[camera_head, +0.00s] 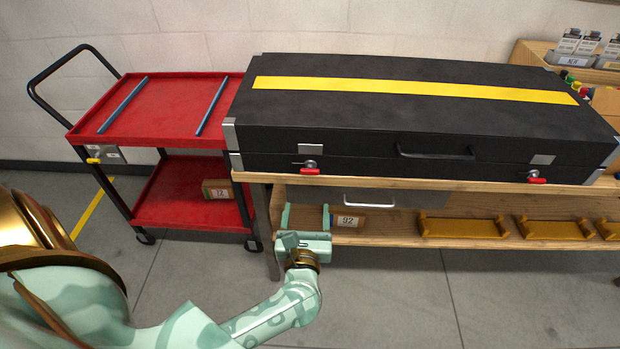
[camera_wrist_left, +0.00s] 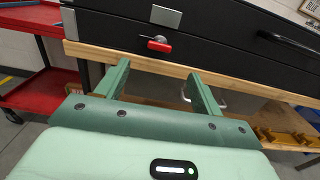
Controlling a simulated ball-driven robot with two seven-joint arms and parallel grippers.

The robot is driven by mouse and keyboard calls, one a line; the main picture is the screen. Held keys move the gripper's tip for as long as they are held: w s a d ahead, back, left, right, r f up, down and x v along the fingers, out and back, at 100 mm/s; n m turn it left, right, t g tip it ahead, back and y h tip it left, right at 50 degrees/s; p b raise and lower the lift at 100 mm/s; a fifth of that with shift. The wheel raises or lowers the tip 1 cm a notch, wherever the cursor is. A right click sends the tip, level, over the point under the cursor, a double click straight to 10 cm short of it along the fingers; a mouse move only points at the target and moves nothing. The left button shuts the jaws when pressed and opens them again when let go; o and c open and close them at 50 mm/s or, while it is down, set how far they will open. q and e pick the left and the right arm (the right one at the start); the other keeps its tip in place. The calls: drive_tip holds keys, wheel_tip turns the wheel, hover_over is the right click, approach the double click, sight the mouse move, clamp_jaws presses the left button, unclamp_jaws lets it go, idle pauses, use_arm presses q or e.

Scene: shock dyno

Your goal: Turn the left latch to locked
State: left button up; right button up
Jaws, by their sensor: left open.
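A long black case (camera_head: 360,115) with a yellow stripe lies closed on the wooden bench. Its left latch (camera_head: 310,167) is a round metal piece with a red handle on the front face. The handle lies roughly level and also shows in the left wrist view (camera_wrist_left: 160,45). A similar right latch (camera_head: 536,177) with a red handle sits at the case's right end. My left gripper (camera_head: 305,217) is open and empty, below and in front of the left latch, apart from it. Its two green fingers show in the left wrist view (camera_wrist_left: 158,83). My right gripper is not in view.
The wooden bench edge (camera_head: 400,182) runs just under the case. A box marked 92 (camera_head: 349,221) and yellow trays (camera_head: 463,228) sit on the shelf below. A red cart (camera_head: 165,105) stands at the left. The floor in front is clear.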

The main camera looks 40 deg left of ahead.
sight(310, 172)
use_arm(q)
drive_tip(key=b+x, duration=0.1)
drive_tip(key=x, duration=1)
drive_tip(key=shift+w, duration=0.35)
drive_tip(key=c, duration=1)
